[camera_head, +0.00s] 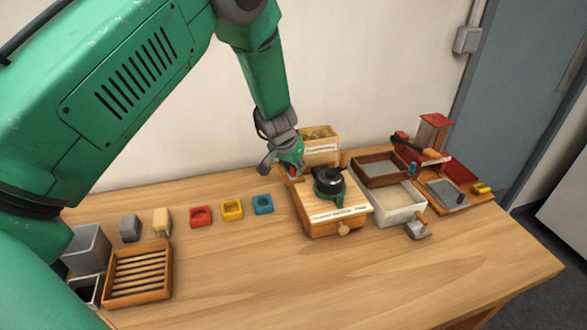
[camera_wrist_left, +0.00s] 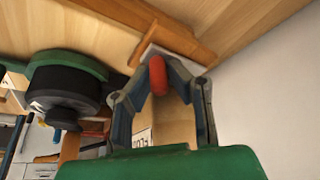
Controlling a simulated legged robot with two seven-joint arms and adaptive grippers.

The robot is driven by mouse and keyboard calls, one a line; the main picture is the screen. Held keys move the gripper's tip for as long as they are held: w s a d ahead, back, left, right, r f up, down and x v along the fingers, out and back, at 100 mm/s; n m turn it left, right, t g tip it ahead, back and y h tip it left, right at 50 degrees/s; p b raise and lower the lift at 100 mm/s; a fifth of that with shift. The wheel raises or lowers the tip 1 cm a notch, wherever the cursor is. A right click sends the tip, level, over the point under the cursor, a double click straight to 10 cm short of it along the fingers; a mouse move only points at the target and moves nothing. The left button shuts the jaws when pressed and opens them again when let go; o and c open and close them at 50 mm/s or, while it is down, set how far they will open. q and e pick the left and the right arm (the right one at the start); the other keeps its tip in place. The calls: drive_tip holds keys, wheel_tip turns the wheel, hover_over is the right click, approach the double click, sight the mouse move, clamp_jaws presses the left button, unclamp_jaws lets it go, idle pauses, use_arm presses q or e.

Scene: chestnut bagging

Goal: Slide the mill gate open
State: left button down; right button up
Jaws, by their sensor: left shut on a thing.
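The mill is a wooden box (camera_head: 341,223) with a round black and green grinder (camera_head: 330,181) on top and a small wooden knob at its front. The grinder also shows in the left wrist view (camera_wrist_left: 62,92). My left gripper (camera_head: 287,168) is at the mill's back left corner. In the left wrist view its fingers (camera_wrist_left: 157,74) are shut on a small red knob (camera_wrist_left: 157,77) beside a wooden bar (camera_wrist_left: 145,30). I take the red knob for the gate's handle. How far the gate is open cannot be told. My right gripper is not in view.
A labelled box of chestnuts (camera_head: 320,148) stands right behind the mill. A white tray (camera_head: 398,217) and a brown wooden box (camera_head: 380,182) stand to its right. The table's front (camera_head: 290,280) is clear.

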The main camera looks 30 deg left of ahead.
use_arm(q)
drive_tip(key=shift+s+a+f+b, duration=0.15)
drive_tip(key=shift+s+a+b, duration=0.05)
drive_tip(key=shift+s+b, duration=0.25)
drive_tip(key=shift+s+a, duration=0.15)
drive_tip(key=shift+s, duration=0.1)
drive_tip(key=shift+s+a, duration=0.3)
drive_tip(key=shift+a, duration=0.25)
drive_tip(key=c, duration=1.8)
unclamp_jaws()
drive_tip(key=shift+c, duration=0.2)
drive_tip(key=o, duration=0.3)
drive_tip(key=shift+s, duration=0.1)
drive_tip(key=shift+d, duration=0.2)
drive_tip(key=shift+r, duration=0.4)
drive_tip(key=v, duration=1.1)
drive_tip(key=shift+s+r, duration=0.15)
drive_tip(key=shift+r, duration=0.05)
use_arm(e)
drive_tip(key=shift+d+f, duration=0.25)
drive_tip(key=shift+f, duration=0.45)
use_arm(q)
drive_tip(key=shift+a, duration=0.1)
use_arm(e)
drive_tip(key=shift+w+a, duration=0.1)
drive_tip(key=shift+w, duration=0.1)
